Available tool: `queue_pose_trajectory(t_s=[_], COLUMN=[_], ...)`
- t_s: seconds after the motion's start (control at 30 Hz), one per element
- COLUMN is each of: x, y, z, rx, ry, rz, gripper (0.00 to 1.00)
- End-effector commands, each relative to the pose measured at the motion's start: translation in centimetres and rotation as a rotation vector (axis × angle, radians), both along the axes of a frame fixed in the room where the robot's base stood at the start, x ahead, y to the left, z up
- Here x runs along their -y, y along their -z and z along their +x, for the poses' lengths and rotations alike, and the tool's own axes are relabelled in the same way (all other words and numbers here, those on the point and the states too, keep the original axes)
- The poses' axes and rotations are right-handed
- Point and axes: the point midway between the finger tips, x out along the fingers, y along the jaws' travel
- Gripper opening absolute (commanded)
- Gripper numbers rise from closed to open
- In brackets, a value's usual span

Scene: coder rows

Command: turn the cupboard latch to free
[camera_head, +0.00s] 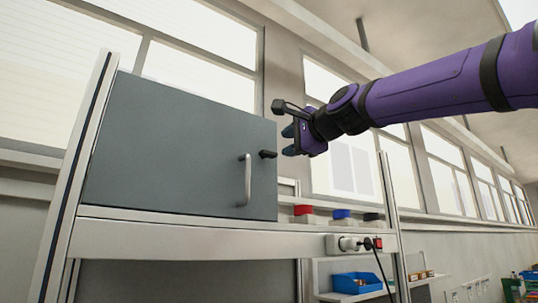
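The grey cupboard (160,150) stands shut on the upper shelf of a metal frame. Its small black latch (268,154) sits near the right edge of the door and points roughly sideways. A silver vertical handle (247,180) is just left of and below the latch. My gripper (288,141) comes in from the right on my purple arm. Its two dark fingertips are apart with nothing between them. In the picture they are just right of and slightly above the latch. A gap shows between them and the latch, but the depth is hard to judge.
Red (303,210), blue (342,213) and dark (371,217) containers stand on the shelf right of the cupboard. A power strip (352,243) with a plugged cable is on the frame below. A blue bin (357,282) sits lower. Space around my arm looks clear.

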Motion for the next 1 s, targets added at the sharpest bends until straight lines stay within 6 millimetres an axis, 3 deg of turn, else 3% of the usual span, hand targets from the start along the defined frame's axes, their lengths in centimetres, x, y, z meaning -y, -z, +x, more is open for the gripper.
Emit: queue_pose_trajectory(t_s=[0.3, 0.5, 1.0], x=[-3.0, -4.4, -5.1], y=[0.1, 0.1, 0.1], z=[4.6, 6.6, 7.6], rx=[-0.001, -0.001, -0.001], ry=[-0.001, -0.001, 0.001], rz=[-0.002, -0.002, -0.003], gripper=[0.38, 0.38, 0.38])
